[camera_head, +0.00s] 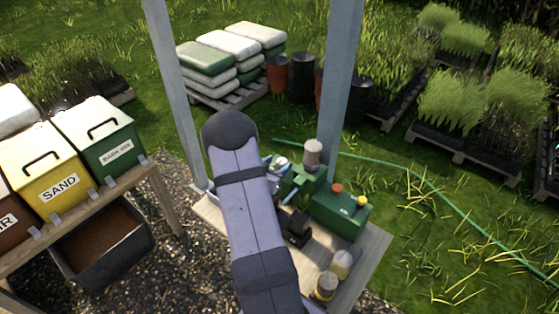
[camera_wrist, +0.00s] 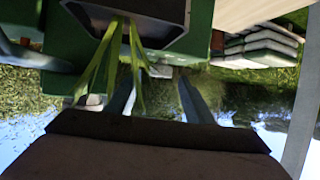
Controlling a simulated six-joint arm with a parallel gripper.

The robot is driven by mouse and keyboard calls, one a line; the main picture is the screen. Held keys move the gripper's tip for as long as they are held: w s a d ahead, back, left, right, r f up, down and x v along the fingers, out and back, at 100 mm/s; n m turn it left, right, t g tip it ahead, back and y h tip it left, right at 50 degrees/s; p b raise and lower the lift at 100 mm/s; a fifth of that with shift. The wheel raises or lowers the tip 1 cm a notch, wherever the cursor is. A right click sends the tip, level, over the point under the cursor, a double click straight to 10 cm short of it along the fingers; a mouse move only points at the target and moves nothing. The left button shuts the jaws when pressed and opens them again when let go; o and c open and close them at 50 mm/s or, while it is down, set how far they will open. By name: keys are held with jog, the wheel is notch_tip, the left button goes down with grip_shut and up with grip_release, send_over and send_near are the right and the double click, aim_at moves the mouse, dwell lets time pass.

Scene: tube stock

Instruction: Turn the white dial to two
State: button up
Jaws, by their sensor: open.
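I cannot make out a white dial or its numbers for certain in either view. A green machine (camera_head: 301,182) stands on the bench behind my arm, with a small pale part (camera_head: 282,162) at its left that is too small to identify. A green box (camera_head: 340,214) with a red knob (camera_head: 337,188) and a yellow knob (camera_head: 361,201) is to its right. My gripper (camera_wrist: 157,92) is open, its two grey fingers apart in the wrist view. Green leaves from a dark pot (camera_wrist: 130,20) show around the fingers; contact is unclear. The head view hides my gripper behind my arm.
The wooden bench (camera_head: 372,246) also carries a dark object (camera_head: 297,227) beside my arm and two small jars (camera_head: 326,287) (camera_head: 342,264) at the front. A grey post (camera_head: 340,85) rises behind the green machine. Labelled bins (camera_head: 48,172) stand at the left.

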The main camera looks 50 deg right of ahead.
jog(key=shift+x, duration=1.1)
jog(key=shift+c, duration=0.3)
jog(key=c, duration=1)
jog(key=shift+s+r+n+t+b, duration=0.1)
jog(key=shift+n+t+b, duration=0.4)
jog(key=shift+n+t, duration=0.35)
jog(key=o, duration=1.1)
jog(key=shift+c, duration=0.2)
jog(key=shift+a, duration=0.1)
